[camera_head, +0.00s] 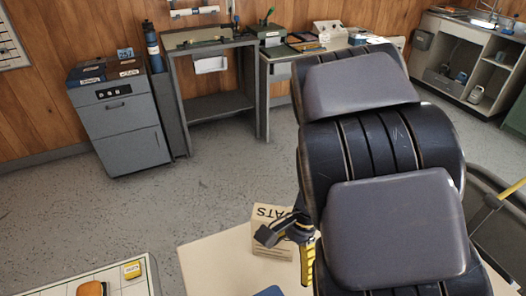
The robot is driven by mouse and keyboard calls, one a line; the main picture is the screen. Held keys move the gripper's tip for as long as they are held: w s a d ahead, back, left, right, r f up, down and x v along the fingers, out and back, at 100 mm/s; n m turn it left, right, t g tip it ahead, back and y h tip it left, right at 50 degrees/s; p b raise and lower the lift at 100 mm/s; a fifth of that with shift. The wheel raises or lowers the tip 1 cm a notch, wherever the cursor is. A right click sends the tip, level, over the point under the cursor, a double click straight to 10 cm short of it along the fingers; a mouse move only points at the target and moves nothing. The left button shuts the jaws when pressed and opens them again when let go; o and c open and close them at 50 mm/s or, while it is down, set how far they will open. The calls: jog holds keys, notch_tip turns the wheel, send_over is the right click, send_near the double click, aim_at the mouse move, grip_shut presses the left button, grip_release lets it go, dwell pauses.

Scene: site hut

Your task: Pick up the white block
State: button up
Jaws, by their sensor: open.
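I cannot make out a white block in the head view; my own arm covers much of the right half and may hide it. My gripper (284,252) shows only in part, low in the middle, with a dark fingertip pad and a yellow part beside it. It is open, and I see nothing held in it. It is over the pale tabletop (208,266), in front of a cream carton (266,217) with "ATS" lettering, partly covering it. I cannot tell whether it touches the carton.
A blue item (270,291) is cut off at the bottom edge. A white gridded surface (62,290) at lower left holds a yellow item (132,270) and an orange item (90,288). A grey cabinet (124,135) and benches line the back wall. The floor between is clear.

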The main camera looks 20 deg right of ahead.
jog(key=w+d+f+h, duration=0.1)
jog(key=d+f, duration=0.3)
jog(key=d, duration=0.1)
jog(key=w+d+f+t+h, duration=0.1)
jog(key=w+d+f, duration=0.1)
jog(key=d+f, duration=0.2)
jog(key=w+d+f+m+t+h, duration=0.1)
jog(key=w+d+f, duration=0.1)
jog(key=d+f, duration=0.2)
jog(key=shift+w+d+h, duration=0.15)
jog(key=shift+d+h, duration=0.25)
jog(key=shift+d, duration=1.05)
jog(key=shift+f, duration=3.85)
jog(key=c, duration=1.2)
